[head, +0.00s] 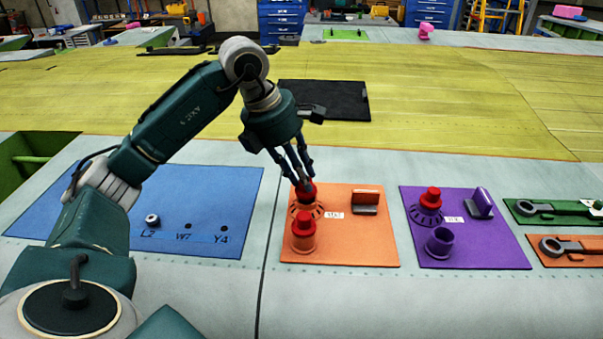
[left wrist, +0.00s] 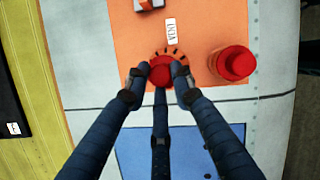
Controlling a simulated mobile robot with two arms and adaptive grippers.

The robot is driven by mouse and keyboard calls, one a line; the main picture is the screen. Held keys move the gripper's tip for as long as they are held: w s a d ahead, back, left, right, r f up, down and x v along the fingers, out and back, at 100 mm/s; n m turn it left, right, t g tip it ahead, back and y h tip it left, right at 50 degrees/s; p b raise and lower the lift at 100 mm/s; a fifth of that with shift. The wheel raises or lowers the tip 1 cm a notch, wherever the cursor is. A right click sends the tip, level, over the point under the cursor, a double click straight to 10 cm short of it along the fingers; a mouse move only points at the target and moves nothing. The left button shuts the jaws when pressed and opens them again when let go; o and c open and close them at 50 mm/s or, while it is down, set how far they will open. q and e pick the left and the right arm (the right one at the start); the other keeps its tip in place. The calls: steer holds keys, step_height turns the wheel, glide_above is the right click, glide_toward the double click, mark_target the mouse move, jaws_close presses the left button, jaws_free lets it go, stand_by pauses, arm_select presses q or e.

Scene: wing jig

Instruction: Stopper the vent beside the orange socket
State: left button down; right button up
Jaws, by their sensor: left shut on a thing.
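The orange panel (head: 360,245) carries a slotted vent (head: 306,212), a socket (head: 301,252) in front of it and a label reading VENT. My left gripper (head: 304,182) is shut on a red stopper (head: 307,193) right at the vent. In the left wrist view, the gripper's fingers (left wrist: 160,75) close around this stopper (left wrist: 160,73), with the vent's slots (left wrist: 172,54) showing beyond it. I cannot tell whether it is fully seated. Another red stopper (head: 304,222) sits upright in the orange socket, also seen in the left wrist view (left wrist: 232,63). My right gripper is out of view.
A blue panel (head: 215,180) with labelled holes lies left.

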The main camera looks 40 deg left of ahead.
arm_select(q)
steer(key=shift+f+b, duration=0.5)
steer(key=shift+f, duration=0.25)
steer(key=c, duration=1.4)
jaws_free()
steer(key=v, duration=1.2)
